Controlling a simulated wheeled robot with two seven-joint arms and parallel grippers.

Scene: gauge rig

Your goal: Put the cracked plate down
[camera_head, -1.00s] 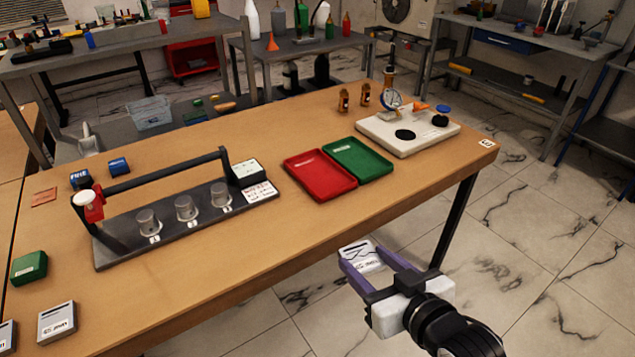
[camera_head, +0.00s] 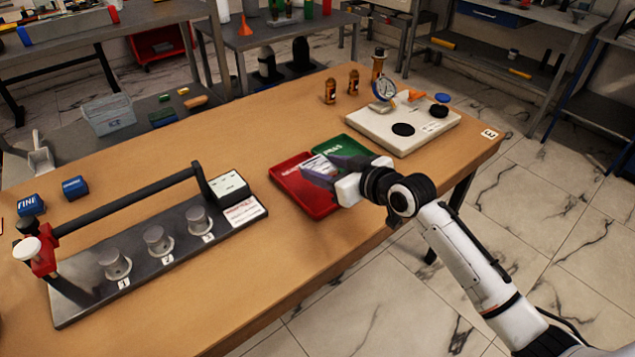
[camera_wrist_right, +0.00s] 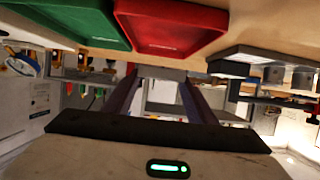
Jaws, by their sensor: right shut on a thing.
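The cracked plate (camera_head: 316,166) is a small pale square plate, partly hidden by the fingers. My right gripper (camera_head: 322,171) is shut on it and appears over the red tray (camera_head: 290,188), near the side shared with the green tray (camera_head: 362,146). Whether the plate touches the tray cannot be told. In the right wrist view the picture is upside down: the red tray (camera_wrist_right: 170,28) and green tray (camera_wrist_right: 75,20) are at the top, and the plate (camera_wrist_right: 160,73) shows edge-on between the fingers. My left gripper is not in view.
A dark fixture (camera_head: 170,240) with several metal knobs and a raised bar stands left of the trays. A white gauge base (camera_head: 405,132) with a dial stands behind them.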

